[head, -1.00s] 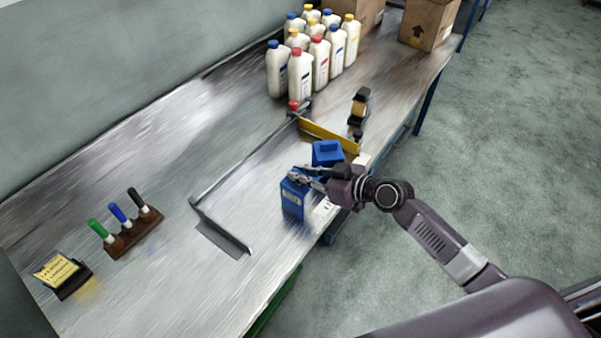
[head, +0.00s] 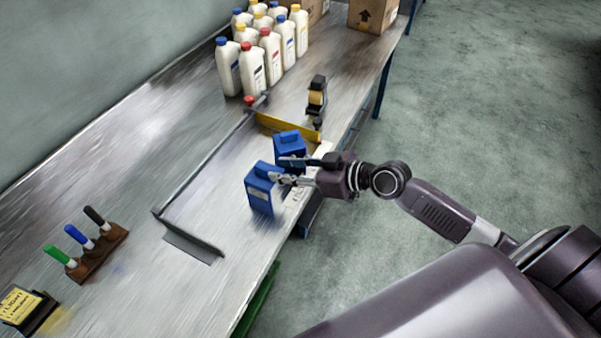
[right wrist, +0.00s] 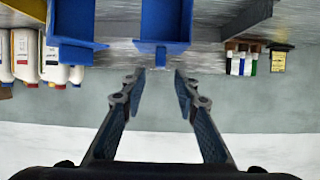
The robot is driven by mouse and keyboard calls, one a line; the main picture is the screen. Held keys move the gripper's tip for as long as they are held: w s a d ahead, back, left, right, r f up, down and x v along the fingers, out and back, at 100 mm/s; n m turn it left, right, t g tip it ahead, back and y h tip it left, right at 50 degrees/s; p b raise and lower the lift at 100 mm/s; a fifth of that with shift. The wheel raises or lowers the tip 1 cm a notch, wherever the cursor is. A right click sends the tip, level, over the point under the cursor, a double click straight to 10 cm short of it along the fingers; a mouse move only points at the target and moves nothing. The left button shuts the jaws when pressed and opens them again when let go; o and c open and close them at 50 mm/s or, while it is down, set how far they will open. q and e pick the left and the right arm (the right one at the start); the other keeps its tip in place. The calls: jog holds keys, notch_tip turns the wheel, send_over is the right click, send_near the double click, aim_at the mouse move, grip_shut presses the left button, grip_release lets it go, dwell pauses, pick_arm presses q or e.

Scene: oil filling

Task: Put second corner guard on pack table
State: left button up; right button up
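Two blue block-like pieces with raised grips on top, which I take to be the corner guards, stand upright on the metal pack table (head: 120,150). The nearer guard (head: 260,192) stands by the table's front edge; the farther guard (head: 289,146) is just behind it. In the right wrist view the nearer guard (right wrist: 165,25) is straight ahead and the other guard (right wrist: 72,22) is at the left. My right gripper (head: 284,171) is open beside the nearer guard. In the right wrist view its fingertips (right wrist: 159,84) are apart with nothing between them. My left gripper is not in view.
A low metal rail (head: 205,165) and a yellow bar (head: 284,126) border the guards' area. A black-and-yellow tool (head: 317,98) stands behind it. Bottles (head: 262,50) and a carton (head: 373,14) are at the back; a marker rack (head: 97,254) is front left. The table's middle is clear.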

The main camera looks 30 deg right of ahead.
jog(key=shift+b+v, duration=0.55)
jog(key=shift+v, duration=2)
